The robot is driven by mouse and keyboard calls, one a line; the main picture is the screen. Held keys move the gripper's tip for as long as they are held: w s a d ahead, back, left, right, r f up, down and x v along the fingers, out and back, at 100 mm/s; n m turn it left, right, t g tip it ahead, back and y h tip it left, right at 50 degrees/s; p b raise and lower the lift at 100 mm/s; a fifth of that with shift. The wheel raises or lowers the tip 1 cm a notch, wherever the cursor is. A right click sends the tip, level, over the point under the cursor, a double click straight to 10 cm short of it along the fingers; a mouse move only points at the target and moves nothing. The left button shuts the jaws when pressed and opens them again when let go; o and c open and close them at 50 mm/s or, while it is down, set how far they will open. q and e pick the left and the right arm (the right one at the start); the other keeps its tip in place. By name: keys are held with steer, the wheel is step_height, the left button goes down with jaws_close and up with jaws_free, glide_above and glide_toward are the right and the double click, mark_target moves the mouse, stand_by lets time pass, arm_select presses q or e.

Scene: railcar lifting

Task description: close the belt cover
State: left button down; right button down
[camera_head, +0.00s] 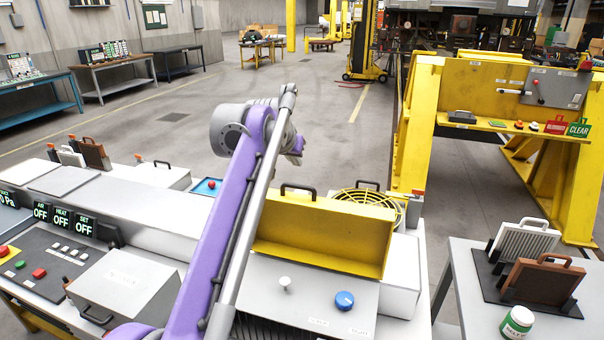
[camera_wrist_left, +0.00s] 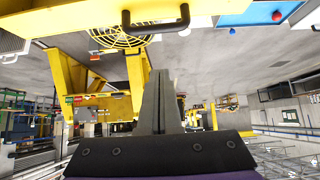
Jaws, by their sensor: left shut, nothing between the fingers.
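The yellow belt cover (camera_head: 325,236) stands raised at the back of a grey machine box (camera_head: 300,283) in the head view. Its black handle (camera_head: 297,188) is on the top edge. My purple left arm crosses in front of the cover's left side. In the left wrist view, the left gripper (camera_wrist_left: 163,72) is shut and empty. Its fingertips point toward the black handle (camera_wrist_left: 155,24), apparently without gripping it. The yellow edge (camera_wrist_left: 150,5) beyond the handle is mostly cut off. In the head view, the left fingers are hard to make out near the wrist. My right gripper is out of view.
A yellow round fan guard (camera_head: 368,201) is just behind the cover. A blue knob (camera_head: 345,300) sits on the box front. A control panel (camera_head: 40,262) lies left. A side table (camera_head: 463,290) stands right, beyond a gap. A yellow stand (camera_head: 420,130) rises behind.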

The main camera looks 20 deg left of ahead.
arm_select(q)
steer(key=f, duration=0.2)
steer(key=w+f, duration=0.1)
steer(key=f, duration=0.1)
steer(key=w+f+b, duration=0.1)
steer(key=f, duration=0.2)
steer(key=shift+w, duration=0.25)
steer(key=shift+f, duration=0.1)
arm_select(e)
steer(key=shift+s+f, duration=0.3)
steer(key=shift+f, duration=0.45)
arm_select(q)
steer(key=shift+s+d, duration=0.1)
steer(key=shift+d, duration=0.05)
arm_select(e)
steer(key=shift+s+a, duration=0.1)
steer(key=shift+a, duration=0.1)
